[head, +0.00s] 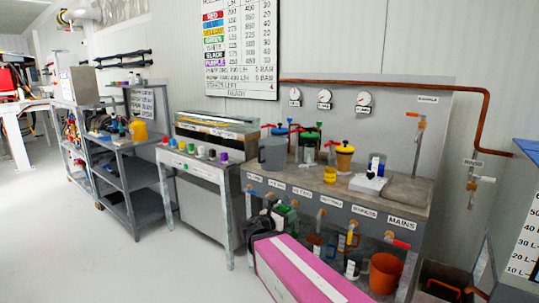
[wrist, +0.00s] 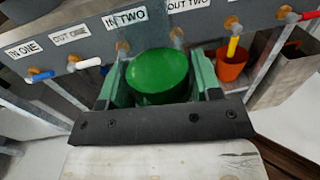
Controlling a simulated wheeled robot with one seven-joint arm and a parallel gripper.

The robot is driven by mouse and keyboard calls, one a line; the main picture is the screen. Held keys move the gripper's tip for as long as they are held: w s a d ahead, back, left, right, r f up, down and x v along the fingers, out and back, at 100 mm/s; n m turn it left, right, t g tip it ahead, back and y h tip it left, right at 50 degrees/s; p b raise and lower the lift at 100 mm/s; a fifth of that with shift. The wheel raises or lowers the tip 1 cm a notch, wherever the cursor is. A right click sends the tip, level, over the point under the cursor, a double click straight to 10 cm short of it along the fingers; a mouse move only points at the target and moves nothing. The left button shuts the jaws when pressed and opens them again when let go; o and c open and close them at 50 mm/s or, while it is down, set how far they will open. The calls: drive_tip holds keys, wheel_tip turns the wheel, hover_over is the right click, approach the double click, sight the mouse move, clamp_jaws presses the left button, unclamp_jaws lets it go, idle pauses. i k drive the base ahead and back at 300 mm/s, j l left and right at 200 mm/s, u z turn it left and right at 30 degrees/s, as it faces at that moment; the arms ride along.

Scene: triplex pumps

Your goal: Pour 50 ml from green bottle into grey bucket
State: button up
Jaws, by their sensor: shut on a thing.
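My gripper (wrist: 158,80) is shut on a green bottle (wrist: 160,68), seen in the wrist view as a round green top between the two green fingers. In the head view my gripper (head: 282,217) is in front of the bench, below its top edge, and the bottle there is mostly hidden and hard to make out. A grey bucket (head: 272,155) stands upright on the left part of the bench top, above and behind my gripper and apart from it. I cannot see inside the bucket or the bottle.
The bench (head: 325,187) has labelled valves along its front, close to my gripper. An orange bucket (head: 385,273) is below. Open floor lies left.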

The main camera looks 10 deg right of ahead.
sight(272, 150)
drive_tip(key=j+z, duration=0.25)
drive_tip(key=j, duration=0.4)
drive_tip(key=z, duration=1.1)
